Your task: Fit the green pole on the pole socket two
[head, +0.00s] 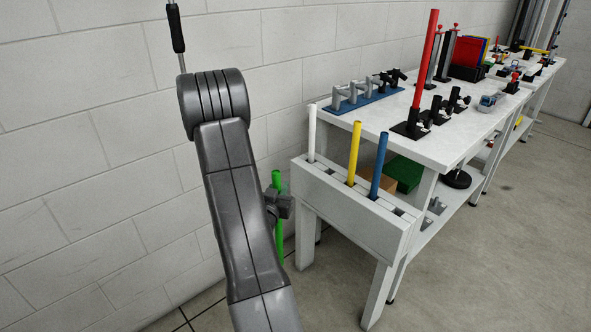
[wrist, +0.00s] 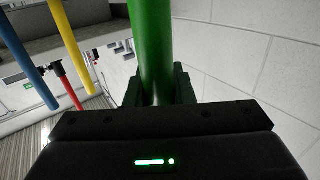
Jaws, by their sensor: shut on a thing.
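The green pole (head: 277,181) is upright beside the wall, left of the pole rack. My gripper (head: 281,203) is shut on it, with pole showing above and below the jaws. In the wrist view the green pole (wrist: 150,45) rises between the two dark fingers (wrist: 158,90). On the bench a row of black sockets (head: 438,108) stands on a dark base. A red pole (head: 426,60) is upright at the near end of that row. The other sockets in the row look empty. I cannot tell which one is socket two.
The white rack (head: 345,205) at the bench's near end holds a white pole (head: 312,135), a yellow pole (head: 353,152) and a blue pole (head: 378,165). A blue strip (head: 362,103) with grey and black fittings lies at the bench's back edge. The floor right is clear.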

